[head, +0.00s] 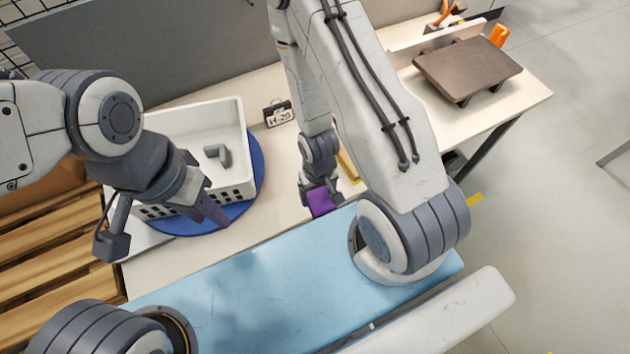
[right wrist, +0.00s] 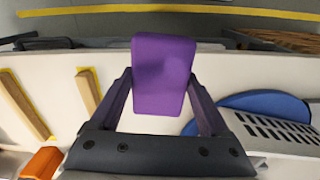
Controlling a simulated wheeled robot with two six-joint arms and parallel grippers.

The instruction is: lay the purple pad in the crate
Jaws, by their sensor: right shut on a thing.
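The purple pad (head: 320,201) is between the fingers of my right gripper (head: 318,189), above the pale table to the right of the crate. In the right wrist view the pad (right wrist: 163,75) stands out between the two fingers of the gripper (right wrist: 163,105), which are shut on it. The white crate (head: 190,121) sits on a blue round disc and holds a small grey angled part. The crate's slotted side (right wrist: 275,131) also shows at the right of the right wrist view. My left gripper (head: 212,212) is over the crate's near side; its finger opening is unclear.
The blue disc (head: 257,165) lies under the crate. A small tag marked with numbers (head: 278,113) stands behind the pad. A brown board (head: 467,68) is at the back right. Wooden strips (right wrist: 89,91) lie on the table. A wooden pallet (head: 45,262) is at left.

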